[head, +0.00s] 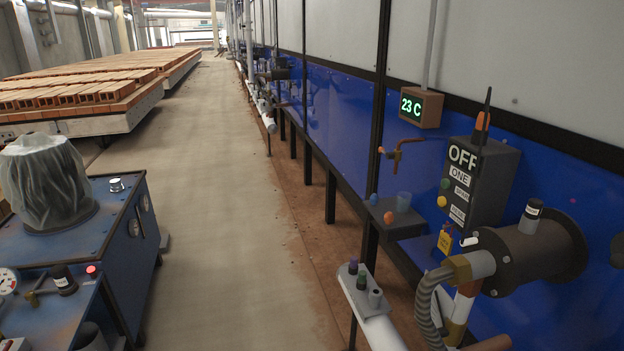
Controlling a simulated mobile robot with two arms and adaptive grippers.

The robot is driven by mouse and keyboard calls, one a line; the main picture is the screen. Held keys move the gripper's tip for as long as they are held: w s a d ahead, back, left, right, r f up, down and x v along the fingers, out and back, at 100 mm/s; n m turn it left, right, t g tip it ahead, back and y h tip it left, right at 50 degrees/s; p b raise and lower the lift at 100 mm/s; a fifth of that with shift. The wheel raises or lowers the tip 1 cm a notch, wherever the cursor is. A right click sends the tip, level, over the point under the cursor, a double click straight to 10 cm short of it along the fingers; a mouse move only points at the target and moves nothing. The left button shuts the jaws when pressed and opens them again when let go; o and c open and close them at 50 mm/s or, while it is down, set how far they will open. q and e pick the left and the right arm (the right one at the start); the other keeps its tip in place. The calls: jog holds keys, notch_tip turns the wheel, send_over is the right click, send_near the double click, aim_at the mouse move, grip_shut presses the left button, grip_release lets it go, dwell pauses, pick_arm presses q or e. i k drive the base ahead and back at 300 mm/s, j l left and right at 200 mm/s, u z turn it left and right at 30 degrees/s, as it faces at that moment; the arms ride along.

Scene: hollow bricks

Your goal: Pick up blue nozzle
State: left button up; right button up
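A small dark shelf (408,226) sticks out from the blue wall panel right of the middle. On it stand a small blue piece (374,200), an orange piece (389,217) and a blue-grey cup-like piece (404,201). The small blue piece looks most like a blue nozzle, but it is too small to be sure. Below, a white pipe end (384,335) carries a holder with a purple (353,266), a green (361,281) and a grey piece (376,298). Neither of my grippers is in view.
A burner (530,250) with a ribbed hose (428,310) juts out at right, beside a control box (478,185) reading OFF. A blue machine (95,225) with a wrapped top stands at left. Brick stacks (80,85) lie behind it. The middle floor is clear.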

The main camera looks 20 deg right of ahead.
aim_at(373, 198)
jog(key=i+z, duration=0.25)
jog(key=i, duration=0.15)
jog(key=i+j+z, duration=0.25)
jog(key=i, duration=0.15)
jog(key=i+j+z, duration=0.2)
jog(key=i, duration=0.15)
